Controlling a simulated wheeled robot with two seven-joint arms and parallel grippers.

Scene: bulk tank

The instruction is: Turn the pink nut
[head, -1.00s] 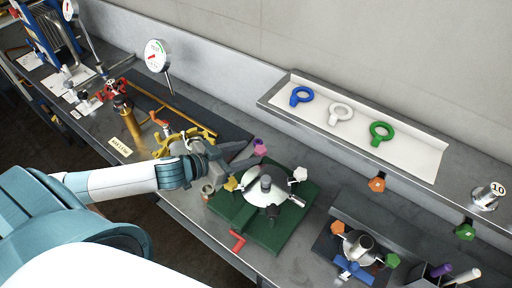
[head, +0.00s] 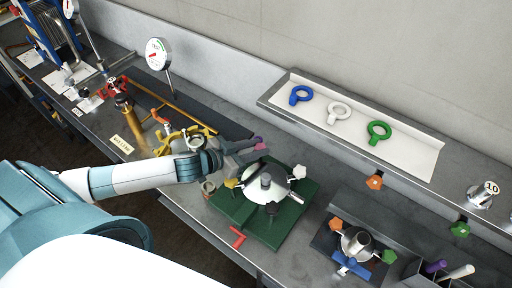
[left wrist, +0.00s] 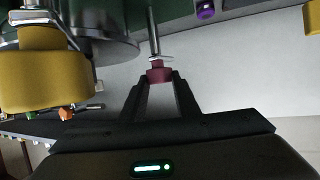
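The pink nut (head: 258,139) sits behind the round vessel on the green base plate (head: 243,238). In the left wrist view the nut (left wrist: 159,73) looks dark pink, at the end of a thin metal stem, between my left fingertips. My left gripper (head: 254,145) reaches in from the left. In the left wrist view its two fingers (left wrist: 160,80) lie against both sides of the nut with no clear gap. The near finger partly hides the nut in the head view. My right gripper is not in view.
The vessel's lid (head: 266,183) carries a yellow knob (head: 231,183) and a white knob (head: 299,172) near my gripper. A red handle (head: 237,238) lies at the front. A white tray (head: 400,160) with blue, white and green ring wrenches is at the back.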

